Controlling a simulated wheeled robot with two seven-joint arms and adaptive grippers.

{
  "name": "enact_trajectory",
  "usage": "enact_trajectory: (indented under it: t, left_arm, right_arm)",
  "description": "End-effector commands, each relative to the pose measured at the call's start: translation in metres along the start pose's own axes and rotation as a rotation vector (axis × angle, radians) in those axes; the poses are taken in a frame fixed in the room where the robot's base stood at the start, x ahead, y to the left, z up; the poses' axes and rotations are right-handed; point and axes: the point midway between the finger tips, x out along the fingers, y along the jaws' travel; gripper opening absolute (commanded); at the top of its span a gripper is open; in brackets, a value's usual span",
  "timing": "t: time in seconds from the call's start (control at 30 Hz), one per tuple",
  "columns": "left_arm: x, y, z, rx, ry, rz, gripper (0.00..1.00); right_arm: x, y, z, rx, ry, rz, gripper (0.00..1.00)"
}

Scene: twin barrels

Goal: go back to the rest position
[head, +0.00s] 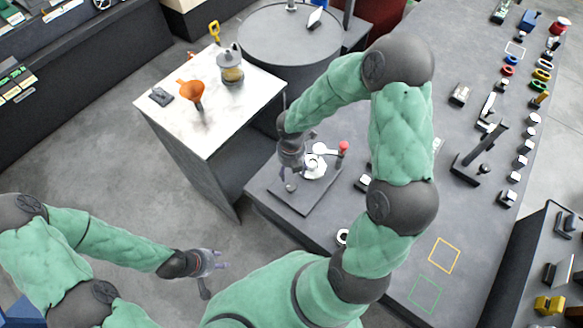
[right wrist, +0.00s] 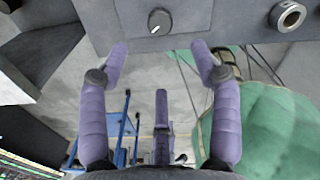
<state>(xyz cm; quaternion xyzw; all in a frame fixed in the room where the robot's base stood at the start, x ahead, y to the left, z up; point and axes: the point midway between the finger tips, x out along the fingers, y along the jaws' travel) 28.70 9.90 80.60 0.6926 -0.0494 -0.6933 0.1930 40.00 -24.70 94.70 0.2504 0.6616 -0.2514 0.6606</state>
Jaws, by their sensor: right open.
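My right gripper (head: 290,165) hangs above a grey slab (head: 300,205) at the left edge of the long dark table. In the right wrist view its purple fingers (right wrist: 159,50) are spread wide with nothing between them. A black round knob (right wrist: 160,20) on a grey face lies beyond the fingertips, apart from them. A white device with a red knob (head: 317,163) stands on the slab, just right of the gripper in the head view. My left gripper (head: 210,272) is over bare floor at the lower left, away from any object; its fingers are too small to judge.
A round grey table (head: 290,45) stands behind. The dark table (head: 420,235) carries several small parts and outlined squares. Floor between is clear.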

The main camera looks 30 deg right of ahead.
Motion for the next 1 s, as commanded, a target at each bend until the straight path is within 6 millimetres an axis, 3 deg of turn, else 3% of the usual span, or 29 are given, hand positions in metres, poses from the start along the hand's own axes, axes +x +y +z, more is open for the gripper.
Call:
enact_trajectory:
  t: [0.57, 0.77, 1.0]
  left_arm:
    - [0.002, -0.001, 0.000, 0.000, 0.000, 0.000, 0.40]
    - [0.016, -0.006, -0.001, 0.000, 0.000, 0.000, 0.40]
    - [0.036, -0.013, -0.001, 0.000, 0.000, 0.000, 0.40]
  right_arm:
    - [0.007, 0.002, -0.005, 0.037, 0.013, 0.008, 0.64]
    - [0.050, 0.021, -0.044, 0.387, 0.125, 0.061, 0.64]
    - [0.113, 0.044, -0.103, 1.077, 0.311, 0.067, 0.64]
